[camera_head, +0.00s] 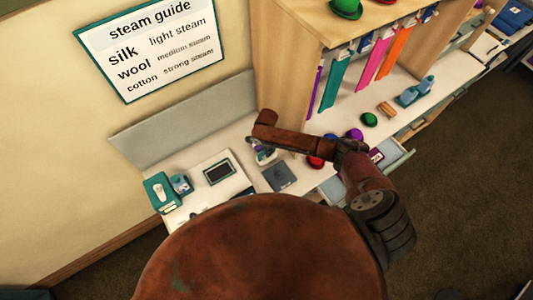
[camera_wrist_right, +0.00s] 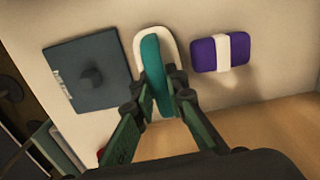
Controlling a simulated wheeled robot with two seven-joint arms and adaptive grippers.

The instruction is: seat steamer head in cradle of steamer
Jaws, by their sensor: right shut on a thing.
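My right gripper (camera_wrist_right: 160,108) is shut on a narrow teal piece with a pale rounded rim, which looks like the steamer head (camera_wrist_right: 152,72). It is over the pale counter, between a dark square plate and a purple block; whether it touches the counter I cannot tell. In the head view the right gripper (camera_head: 264,153) is small and partly hidden under my rusty arm. A teal unit with a white piece on top (camera_head: 160,192), at the counter's left end, may be the steamer; its cradle is not clearly visible. My left gripper is not in view.
The dark square plate (camera_wrist_right: 88,75) has a raised knob. The purple block (camera_wrist_right: 219,53) has a white band. A dark-screened panel (camera_head: 219,172) and a small blue-teal item (camera_head: 181,184) are near the teal unit. A wooden rack (camera_head: 290,70) rises behind my arm.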

